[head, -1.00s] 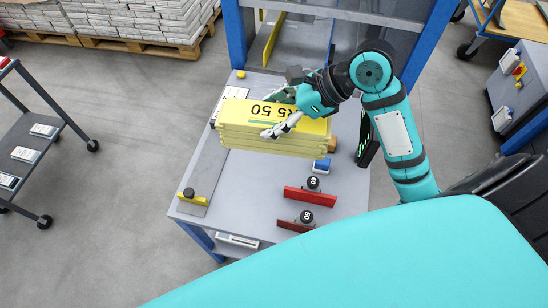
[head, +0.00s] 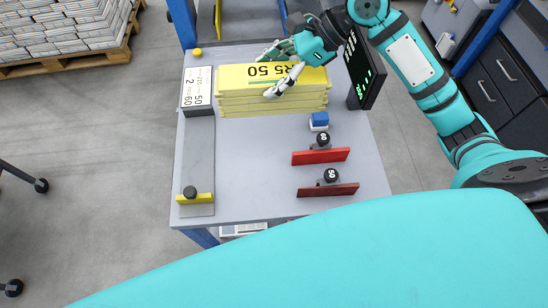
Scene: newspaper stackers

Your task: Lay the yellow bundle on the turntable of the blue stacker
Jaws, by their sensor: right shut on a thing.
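The yellow bundle (head: 235,78) is a stack of flat layers with "R5 50" on top. It shows over the back part of a grey table top (head: 255,165). My right gripper (head: 279,77) is shut on the bundle, its fingers at the bundle's upper right part. I cannot tell whether the bundle touches the table. A blue upright (head: 181,20) stands at the table's back left, with a grey panel beside it, cut off by the top edge. I cannot make out a turntable or tell whether this is the blue stacker. My left gripper is out of view.
A printed sign (head: 198,88) stands left of the bundle. A dark display (head: 364,68) is at right. Red blocks with dark knobs (head: 320,156) and a small blue-and-white block (head: 319,121) lie in front. A yellow stop (head: 195,198) is front left. A pallet (head: 125,48) stands on the floor.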

